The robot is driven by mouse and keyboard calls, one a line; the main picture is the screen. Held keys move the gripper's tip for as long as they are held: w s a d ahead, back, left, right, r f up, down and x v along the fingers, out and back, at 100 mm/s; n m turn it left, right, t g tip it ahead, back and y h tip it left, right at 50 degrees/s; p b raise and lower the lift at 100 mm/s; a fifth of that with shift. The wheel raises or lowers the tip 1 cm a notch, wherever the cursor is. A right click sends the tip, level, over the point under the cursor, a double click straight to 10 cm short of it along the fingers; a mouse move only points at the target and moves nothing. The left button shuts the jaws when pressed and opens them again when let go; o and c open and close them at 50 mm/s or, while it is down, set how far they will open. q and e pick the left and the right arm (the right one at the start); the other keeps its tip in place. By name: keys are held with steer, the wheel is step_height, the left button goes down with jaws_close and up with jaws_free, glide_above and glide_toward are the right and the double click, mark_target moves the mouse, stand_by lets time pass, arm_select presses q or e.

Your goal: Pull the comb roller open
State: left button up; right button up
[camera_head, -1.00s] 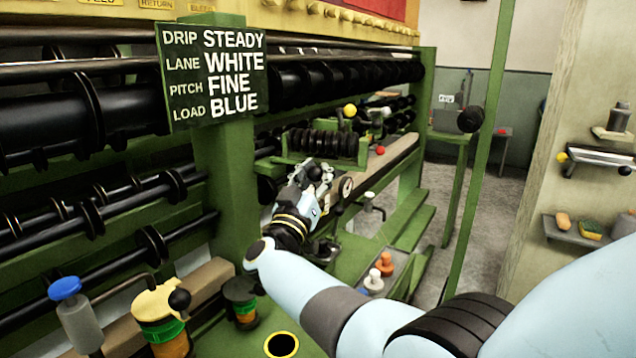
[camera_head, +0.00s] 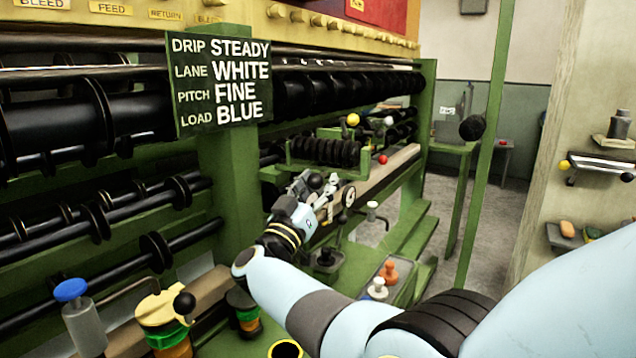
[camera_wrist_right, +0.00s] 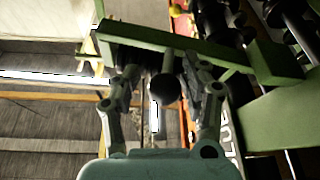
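The comb roller (camera_head: 325,152) is a ridged black roller in a green frame on the machine, beyond the sign post. My right gripper (camera_head: 314,187) is just below and in front of it. A black ball knob (camera_head: 316,181) shows at the fingertips. In the right wrist view the same kind of black knob (camera_wrist_right: 165,88) sits between the two spread fingers of my right gripper (camera_wrist_right: 162,78). Gaps show on both sides of it, so the gripper looks open around it. A green bar (camera_wrist_right: 180,45) crosses beyond the fingertips. My left gripper is out of view.
A sign (camera_head: 222,82) reads drip steady, lane white, pitch fine, load blue. A pale beam (camera_head: 390,172) and a round dial (camera_head: 348,196) are close to the gripper. A tray (camera_head: 405,282) with orange and white pegs stands below. A green pole (camera_head: 487,150) rises at right.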

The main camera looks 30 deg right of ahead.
steer(key=shift+o, duration=0.4)
steer(key=shift+w+r, duration=0.15)
steer(key=shift+r, duration=0.05)
step_height(320, 180, up, 10)
steer(key=shift+f, duration=0.1)
steer(key=shift+t, duration=0.3)
